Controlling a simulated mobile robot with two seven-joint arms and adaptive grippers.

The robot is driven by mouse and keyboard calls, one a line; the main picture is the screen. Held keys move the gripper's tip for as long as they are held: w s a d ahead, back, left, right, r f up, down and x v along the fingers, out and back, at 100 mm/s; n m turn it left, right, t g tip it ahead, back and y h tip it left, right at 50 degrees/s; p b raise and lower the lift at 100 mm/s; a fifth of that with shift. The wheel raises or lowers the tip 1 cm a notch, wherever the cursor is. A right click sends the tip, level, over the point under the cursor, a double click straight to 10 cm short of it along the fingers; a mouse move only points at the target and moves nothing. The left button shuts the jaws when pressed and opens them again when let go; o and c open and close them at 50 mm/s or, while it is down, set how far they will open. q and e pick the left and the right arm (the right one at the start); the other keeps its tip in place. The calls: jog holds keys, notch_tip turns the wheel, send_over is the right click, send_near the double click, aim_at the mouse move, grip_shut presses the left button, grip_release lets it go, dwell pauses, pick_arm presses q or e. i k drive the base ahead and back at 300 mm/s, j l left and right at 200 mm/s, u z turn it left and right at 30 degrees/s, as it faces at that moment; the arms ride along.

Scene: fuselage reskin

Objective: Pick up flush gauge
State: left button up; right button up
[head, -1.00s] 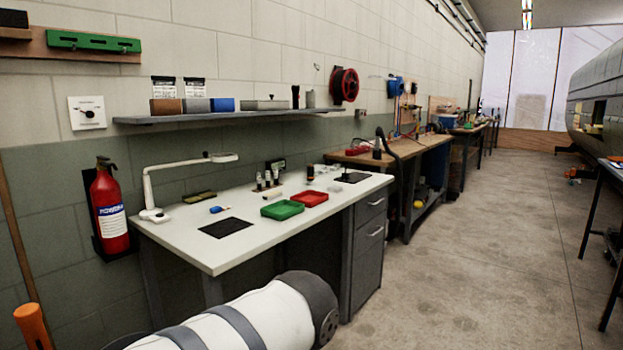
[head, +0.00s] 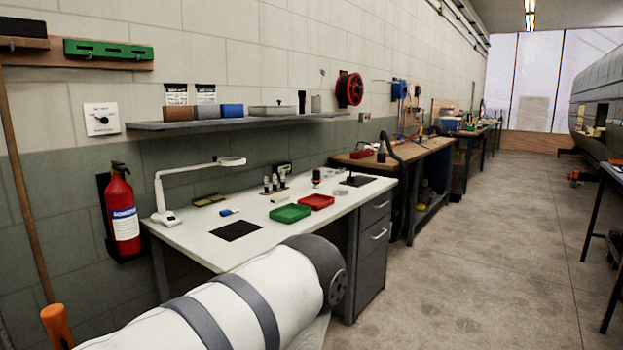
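I cannot pick out the flush gauge for certain. Small items stand on the white workbench (head: 190,238), among them a dark upright device with a pale face (head: 283,168) at the back, a blue-and-white piece (head: 229,212) and a small pale block (head: 279,198). They are too small to name surely. A white arm link of mine with grey bands crosses the bottom and hides the bench's front edge. Neither of my grippers is in view.
A green tray (head: 290,213) and a red tray (head: 316,202) sit on the bench by a black mat (head: 235,231). A desk lamp (head: 165,216) and fire extinguisher (head: 122,212) stand left. Open floor (head: 450,270) lies right of the drawers.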

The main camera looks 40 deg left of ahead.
aim_at(317, 174)
jog(key=i+j+u, duration=0.25)
jog(key=i+u, duration=0.2)
jog(key=i, duration=0.4)
jog(key=i+u, duration=0.45)
jog(key=i, duration=0.4)
